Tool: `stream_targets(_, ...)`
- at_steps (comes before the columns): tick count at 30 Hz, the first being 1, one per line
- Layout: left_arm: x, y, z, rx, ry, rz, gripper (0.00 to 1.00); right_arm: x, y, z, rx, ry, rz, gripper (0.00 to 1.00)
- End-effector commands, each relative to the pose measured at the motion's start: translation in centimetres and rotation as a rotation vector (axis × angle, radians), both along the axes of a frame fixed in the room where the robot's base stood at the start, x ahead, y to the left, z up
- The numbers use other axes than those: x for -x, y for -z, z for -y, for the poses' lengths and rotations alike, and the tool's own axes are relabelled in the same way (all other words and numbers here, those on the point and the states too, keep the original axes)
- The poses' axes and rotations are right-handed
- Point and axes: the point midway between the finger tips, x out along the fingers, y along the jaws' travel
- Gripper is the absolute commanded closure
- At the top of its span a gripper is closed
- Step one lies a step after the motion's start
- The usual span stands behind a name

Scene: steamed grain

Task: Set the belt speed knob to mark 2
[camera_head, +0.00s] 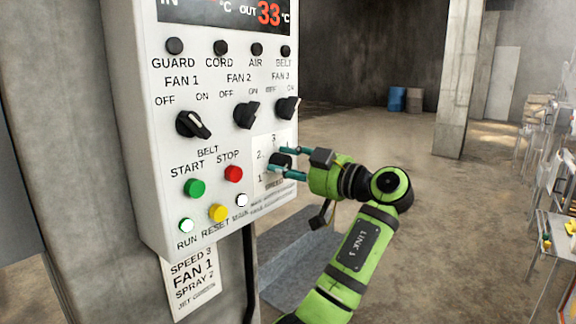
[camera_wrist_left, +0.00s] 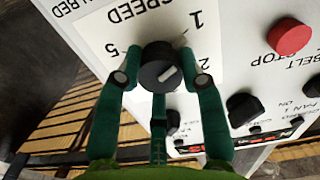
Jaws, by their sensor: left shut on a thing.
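The belt speed knob (camera_wrist_left: 158,68) is a round black knob with a short white line on its face. It sits on a white dial plate (camera_head: 260,143) with numbered marks at the right of the control panel. In the head view, 1 is at lower left, 2 at left and 3 at top. My left gripper (camera_head: 281,162) is shut on the knob, with a green finger on each side of it. In the wrist view the white line slants toward the right side, where the 2 is; I cannot tell its exact mark. My right gripper is not in view.
The panel (camera_head: 150,110) also carries three fan knobs, a green start button (camera_head: 194,187), a red stop button (camera_head: 233,173) and lamps. A paper note (camera_head: 192,280) below reads speed 3, fan 1, spray 2. Open floor lies to the right; a metal table (camera_head: 560,222) stands at far right.

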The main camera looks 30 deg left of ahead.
Motion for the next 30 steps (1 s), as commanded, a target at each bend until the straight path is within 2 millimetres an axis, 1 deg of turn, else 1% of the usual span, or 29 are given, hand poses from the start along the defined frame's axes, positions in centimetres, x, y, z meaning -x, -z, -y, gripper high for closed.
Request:
stream_targets(1, 0.04, -0.36, -0.04, -0.009, 0.001, -0.014, 0.93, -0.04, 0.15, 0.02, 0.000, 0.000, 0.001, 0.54)
stream_targets(5, 0.00, -0.42, -0.04, -0.017, 0.001, -0.097, 0.93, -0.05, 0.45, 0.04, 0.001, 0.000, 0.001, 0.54)
stream_targets(13, -0.06, -0.56, -0.01, -0.038, 0.000, -0.337, 0.93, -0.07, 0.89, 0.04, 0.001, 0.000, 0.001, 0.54)
stream_targets(24, -0.13, -0.74, 0.00, -0.065, -0.001, -0.673, 0.93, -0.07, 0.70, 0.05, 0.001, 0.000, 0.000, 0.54)
stream_targets(30, -0.15, -0.78, 0.00, -0.076, -0.001, -0.817, 0.93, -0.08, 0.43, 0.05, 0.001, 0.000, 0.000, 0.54)
